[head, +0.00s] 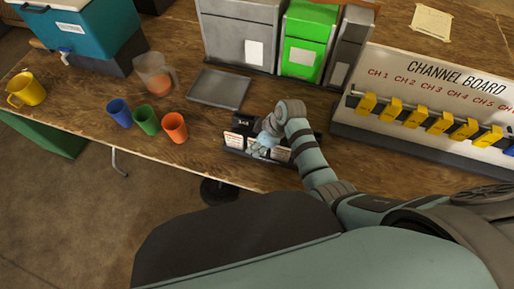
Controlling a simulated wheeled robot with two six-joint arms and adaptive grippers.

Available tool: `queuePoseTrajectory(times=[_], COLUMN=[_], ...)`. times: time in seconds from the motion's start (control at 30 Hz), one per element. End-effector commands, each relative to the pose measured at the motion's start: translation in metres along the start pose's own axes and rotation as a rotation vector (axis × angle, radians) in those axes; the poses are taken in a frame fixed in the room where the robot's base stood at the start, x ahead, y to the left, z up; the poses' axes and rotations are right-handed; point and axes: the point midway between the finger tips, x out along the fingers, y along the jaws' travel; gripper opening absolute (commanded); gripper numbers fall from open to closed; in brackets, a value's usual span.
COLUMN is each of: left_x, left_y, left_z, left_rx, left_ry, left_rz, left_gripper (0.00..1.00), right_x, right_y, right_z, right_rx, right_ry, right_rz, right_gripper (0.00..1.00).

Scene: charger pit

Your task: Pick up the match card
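A low black card holder (244,157) stands at the front edge of the wooden table, with several small white cards standing in it. One card (233,142) shows at its left end and another card (280,153) at its right. The print is too small to read, so I cannot tell which is the match card. My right gripper (262,149) is down at the middle of the holder, in front of a middle card that it partly covers. Its fingers are too small and overlapped to tell whether they are open or touching a card. My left gripper is out of view.
A grey tray (218,89) lies behind the holder. Blue (119,112), green (146,120) and orange (174,127) cups stand to the left, near a clear pitcher (154,74). Grey and green bins (303,43) stand behind. The channel board (430,105) with yellow tags is right.

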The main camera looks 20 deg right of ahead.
Motion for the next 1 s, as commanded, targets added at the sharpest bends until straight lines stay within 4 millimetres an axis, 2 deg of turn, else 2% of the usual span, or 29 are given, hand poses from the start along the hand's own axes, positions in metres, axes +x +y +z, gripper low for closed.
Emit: queuePoseTrajectory(times=[0.07, 0.23, 0.67, 0.77, 0.87, 1.0], left_x=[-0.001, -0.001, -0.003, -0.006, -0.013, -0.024], left_y=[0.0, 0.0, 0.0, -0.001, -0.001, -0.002], left_z=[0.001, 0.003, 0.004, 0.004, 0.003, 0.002], left_rx=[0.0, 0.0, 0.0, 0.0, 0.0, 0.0], left_ry=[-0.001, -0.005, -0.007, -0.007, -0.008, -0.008], left_rz=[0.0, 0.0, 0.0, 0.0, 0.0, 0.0], left_gripper=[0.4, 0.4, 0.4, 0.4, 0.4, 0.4], right_x=[-0.001, -0.001, -0.005, -0.015, -0.032, -0.071], right_y=[0.0, 0.0, 0.0, 0.001, 0.001, 0.001], right_z=[0.0, 0.0, -0.001, -0.005, -0.013, -0.03], right_rx=[0.0, 0.001, 0.002, 0.001, 0.0, -0.001], right_ry=[0.0, -0.001, -0.001, 0.001, 0.001, 0.003], right_rz=[0.0, 0.0, 0.0, 0.002, 0.003, 0.005], right_gripper=[0.27, 0.0, 0.0, 0.0, 0.0, 0.0])
